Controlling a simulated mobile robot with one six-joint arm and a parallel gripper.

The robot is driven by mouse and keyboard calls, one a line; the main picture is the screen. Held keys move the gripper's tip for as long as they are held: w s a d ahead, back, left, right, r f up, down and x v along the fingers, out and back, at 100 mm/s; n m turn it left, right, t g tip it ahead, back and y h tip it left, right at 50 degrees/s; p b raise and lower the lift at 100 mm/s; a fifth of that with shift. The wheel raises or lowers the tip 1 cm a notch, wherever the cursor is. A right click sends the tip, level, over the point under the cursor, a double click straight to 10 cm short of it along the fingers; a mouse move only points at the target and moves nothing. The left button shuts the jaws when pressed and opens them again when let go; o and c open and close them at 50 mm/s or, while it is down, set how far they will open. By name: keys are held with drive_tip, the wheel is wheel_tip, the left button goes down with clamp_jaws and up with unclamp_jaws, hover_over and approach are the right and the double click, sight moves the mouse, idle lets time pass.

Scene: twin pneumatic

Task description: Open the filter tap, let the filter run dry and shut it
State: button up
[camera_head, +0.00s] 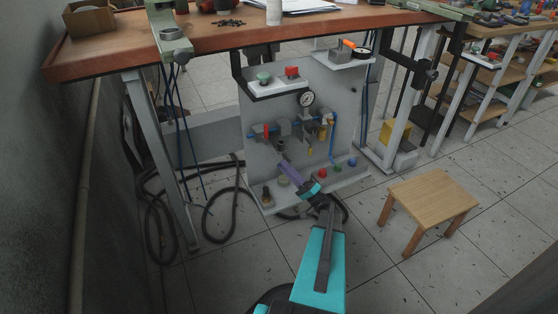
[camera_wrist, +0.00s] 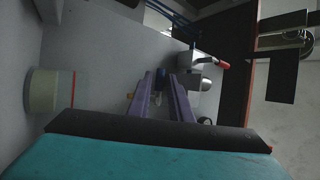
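The pneumatic panel (camera_head: 258,165) hangs under the workbench. A grey filter body (camera_head: 283,128) with a darker lower part (camera_head: 282,146) sits on its air line, beside a red-handled valve (camera_head: 266,131). My gripper (camera_head: 285,163) reaches up below the filter. In the wrist view its two purple fingers (camera_wrist: 160,80) stand apart, with a small pale piece (camera_wrist: 157,98) showing between them; I cannot tell if they touch it. The filter's tap and water level cannot be made out.
A gauge (camera_head: 307,98) and a yellow-marked unit (camera_head: 325,118) sit right of the filter. The panel's lower ledge (camera_head: 320,188) carries several knobs. A wooden stool (camera_head: 430,200) stands at right. Black hoses (camera_head: 225,210) lie on the floor at left.

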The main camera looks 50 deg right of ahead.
drive_tip(key=p+v, duration=0.1)
drive_tip(key=v, duration=0.6)
drive_tip(key=shift+s+f, duration=0.2)
drive_tip(key=shift+s, duration=0.05)
drive_tip(key=shift+s, duration=0.1)
